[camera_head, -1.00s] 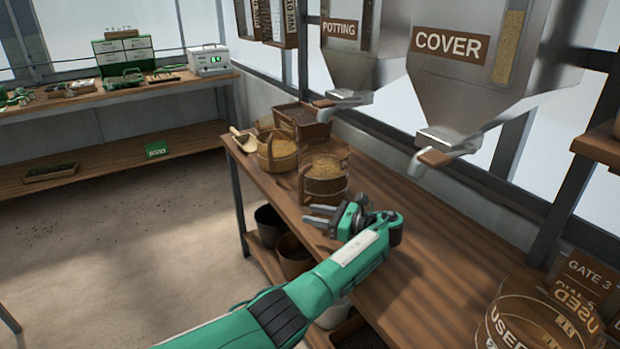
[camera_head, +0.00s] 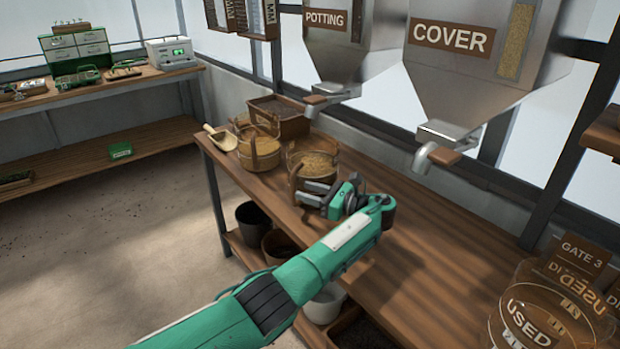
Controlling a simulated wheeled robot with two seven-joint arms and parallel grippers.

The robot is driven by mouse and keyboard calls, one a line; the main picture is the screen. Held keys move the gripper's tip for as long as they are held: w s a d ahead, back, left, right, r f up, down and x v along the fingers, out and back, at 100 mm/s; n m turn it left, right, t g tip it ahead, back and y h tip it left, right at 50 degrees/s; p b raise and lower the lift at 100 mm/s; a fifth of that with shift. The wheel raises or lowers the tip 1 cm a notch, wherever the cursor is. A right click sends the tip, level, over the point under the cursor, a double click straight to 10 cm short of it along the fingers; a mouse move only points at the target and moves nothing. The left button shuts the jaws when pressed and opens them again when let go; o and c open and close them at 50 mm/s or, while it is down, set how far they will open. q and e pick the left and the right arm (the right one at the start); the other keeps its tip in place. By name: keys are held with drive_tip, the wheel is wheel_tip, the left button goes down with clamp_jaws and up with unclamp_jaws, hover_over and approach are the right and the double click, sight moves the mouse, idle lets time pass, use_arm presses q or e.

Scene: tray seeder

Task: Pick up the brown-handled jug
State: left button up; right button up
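Two round tan jugs filled with yellowish grain stand on the wooden bench. The nearer jug (camera_head: 322,163) has a brown curved handle (camera_head: 294,174) on its left side. The other jug (camera_head: 262,158) stands behind and to the left, also with a brown handle. My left gripper (camera_head: 312,193) is at the front of the nearer jug, its fingers pointing left near the foot of the handle. The two fingers are apart, with nothing seen between them. I cannot tell whether they touch the jug. My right gripper is out of view.
A wooden scoop (camera_head: 222,138) lies at the bench's left end, and a dark-filled brown box (camera_head: 290,124) stands behind the jugs. Metal hoppers labelled POTTING (camera_head: 335,50) and COVER (camera_head: 470,70) hang above. A clear USED bin (camera_head: 540,322) is at lower right. The middle bench is clear.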

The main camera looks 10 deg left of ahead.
sight(294, 200)
use_arm(q)
drive_tip(key=x, duration=0.5)
drive_tip(key=shift+w+a+f, duration=0.15)
drive_tip(key=shift+w+f, duration=0.05)
clamp_jaws()
idle(1.1)
drive_tip(key=shift+r, duration=0.15)
